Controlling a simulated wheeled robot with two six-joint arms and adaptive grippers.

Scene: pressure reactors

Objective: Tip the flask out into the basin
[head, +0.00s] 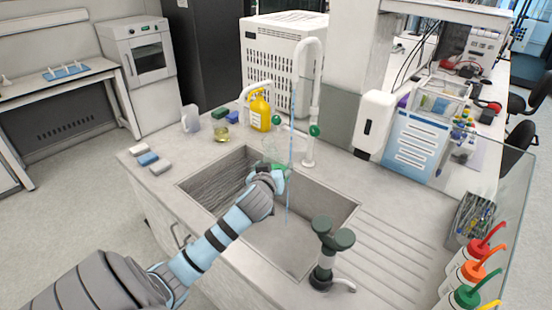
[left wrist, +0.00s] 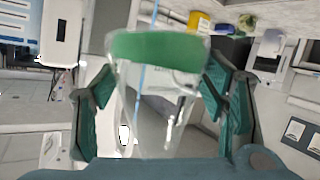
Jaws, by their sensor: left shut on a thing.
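My left gripper (head: 279,172) is over the basin (head: 345,203), reaching in from the front left. It is shut on the flask (left wrist: 155,105), a clear glass vessel with a green band, which stands between the two green-padded fingers in the left wrist view. In the head view the flask is faint and partly hidden by the gripper; its tilt and contents are hard to tell. My right gripper is out of view.
A yellow bottle (head: 260,112) and small coloured blocks stand behind the basin. A dark-handled fixture (head: 331,240) rises at the basin's front right. Sponges (head: 148,159) lie on the left counter. Wash bottles (head: 468,265) stand at the right. The ribbed drainboard (head: 400,240) is mostly clear.

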